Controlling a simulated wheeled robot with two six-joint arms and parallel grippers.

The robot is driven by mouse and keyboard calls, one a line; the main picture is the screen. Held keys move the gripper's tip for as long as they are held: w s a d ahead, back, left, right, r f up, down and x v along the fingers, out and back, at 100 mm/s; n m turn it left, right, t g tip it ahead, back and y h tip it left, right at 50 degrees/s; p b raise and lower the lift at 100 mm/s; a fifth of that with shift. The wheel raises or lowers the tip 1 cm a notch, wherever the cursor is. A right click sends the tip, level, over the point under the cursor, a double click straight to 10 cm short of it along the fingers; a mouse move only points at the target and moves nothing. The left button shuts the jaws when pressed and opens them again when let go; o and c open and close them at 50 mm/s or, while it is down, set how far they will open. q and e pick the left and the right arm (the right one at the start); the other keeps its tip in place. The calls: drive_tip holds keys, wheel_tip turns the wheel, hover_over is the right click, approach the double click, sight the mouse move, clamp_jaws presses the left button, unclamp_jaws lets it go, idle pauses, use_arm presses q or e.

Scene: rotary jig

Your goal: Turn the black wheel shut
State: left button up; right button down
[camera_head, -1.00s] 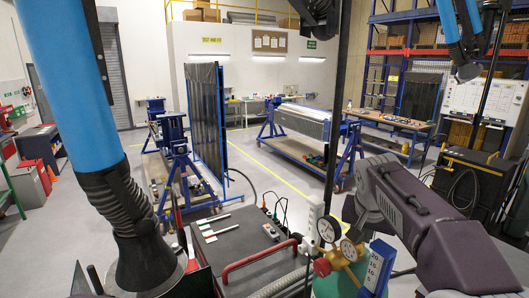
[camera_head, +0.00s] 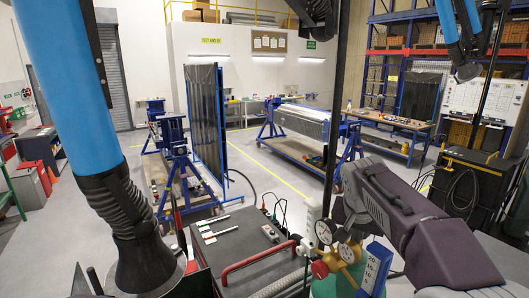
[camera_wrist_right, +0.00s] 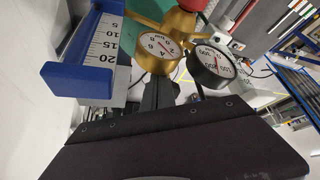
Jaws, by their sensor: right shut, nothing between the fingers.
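I cannot make out a black wheel in either view; it may be hidden by my right gripper. A gas cylinder (camera_head: 335,286) with a brass regulator (camera_head: 351,268), a red knob (camera_head: 320,269) and two round gauges (camera_head: 325,232) stands at lower middle-right of the head view. My right gripper (camera_head: 340,214) is just behind the gauges, shut and empty. In the right wrist view its dark fingers (camera_wrist_right: 160,90) point toward a gauge (camera_wrist_right: 160,52); the brass body (camera_wrist_right: 180,25) is beyond. Whether they touch anything is unclear. My left gripper is not seen.
A blue scale holder (camera_head: 376,266) stands right of the regulator, close to my right arm; it also shows in the wrist view (camera_wrist_right: 78,80). A dark cart top (camera_head: 235,240) with a red handle lies left. A blue extraction arm (camera_head: 65,80) hangs at far left.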

drive_tip(key=shift+a, duration=0.1)
drive_tip(key=shift+w+a+p, duration=0.4)
drive_tip(key=shift+w+a, duration=0.05)
drive_tip(key=shift+w, duration=0.05)
drive_tip(key=shift+a, duration=0.1)
idle(0.4)
drive_tip(key=shift+s+a, duration=0.2)
drive_tip(key=shift+s, duration=0.05)
wheel_tip(320, 180, up, 3)
drive_tip(key=shift+w+f+p, duration=0.1)
drive_tip(key=shift+f+p, duration=0.1)
drive_tip(key=shift+p, duration=0.65)
wheel_tip(320, 180, up, 3)
drive_tip(key=shift+r+b, duration=0.15)
drive_tip(key=shift+b, duration=0.2)
